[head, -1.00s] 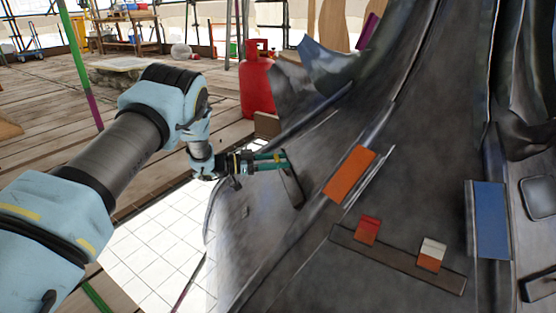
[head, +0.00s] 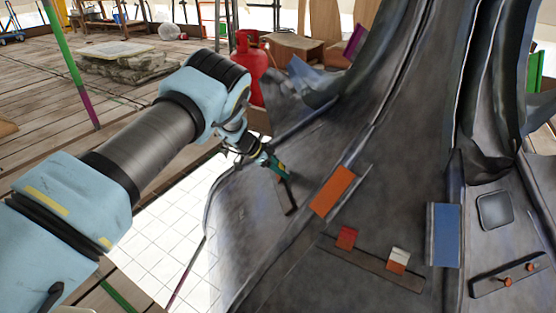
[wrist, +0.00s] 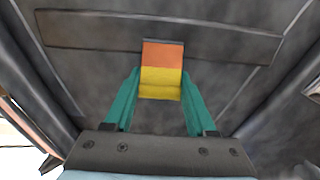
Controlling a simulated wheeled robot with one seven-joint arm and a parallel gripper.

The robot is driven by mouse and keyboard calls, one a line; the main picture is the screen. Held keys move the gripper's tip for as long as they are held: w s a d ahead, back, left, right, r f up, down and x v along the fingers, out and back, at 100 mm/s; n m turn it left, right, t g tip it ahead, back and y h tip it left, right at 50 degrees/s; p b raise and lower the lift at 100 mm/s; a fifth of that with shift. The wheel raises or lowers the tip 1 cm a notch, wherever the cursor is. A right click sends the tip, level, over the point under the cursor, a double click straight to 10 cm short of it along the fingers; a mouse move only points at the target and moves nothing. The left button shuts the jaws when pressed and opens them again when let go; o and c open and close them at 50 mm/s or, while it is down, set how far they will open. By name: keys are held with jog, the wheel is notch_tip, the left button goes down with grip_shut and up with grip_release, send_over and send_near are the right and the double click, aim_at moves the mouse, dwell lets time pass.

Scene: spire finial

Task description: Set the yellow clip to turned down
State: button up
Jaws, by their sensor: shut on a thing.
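The yellow clip (wrist: 161,83) shows in the wrist view with an orange upper part and a yellow lower part. It sits at the middle of a dark bar (wrist: 90,30) and reaches below the bar's lower edge. My gripper (wrist: 161,80) has its two teal fingers at the clip's left and right sides, shut on it. In the head view my gripper (head: 279,168) is at the upper end of the dark bar (head: 291,205) on the left slope of the grey metal sheet. The clip itself is hidden there by my gripper.
To the right are an orange plate (head: 333,191), a red clip (head: 347,237), a white-and-orange clip (head: 398,260) on another bar, and a blue plate (head: 445,235). A red gas bottle (head: 250,65) stands behind my arm.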

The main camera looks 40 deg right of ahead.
jog(key=shift+s+d+f+t+y+p, duration=0.15)
jog(key=shift+d+t+y+p, duration=0.2)
jog(key=shift+t+y+p, duration=0.4)
grip_shut()
jog(key=shift+f+y, duration=0.1)
jog(key=shift+y, duration=0.15)
jog(key=o, duration=1.4)
grip_release()
jog(key=shift+c, duration=0.2)
jog(key=p+v, duration=0.2)
jog(key=v, duration=0.8)
jog(key=shift+r+p, duration=0.3)
jog(key=shift+r, duration=0.05)
jog(key=shift+a, duration=0.15)
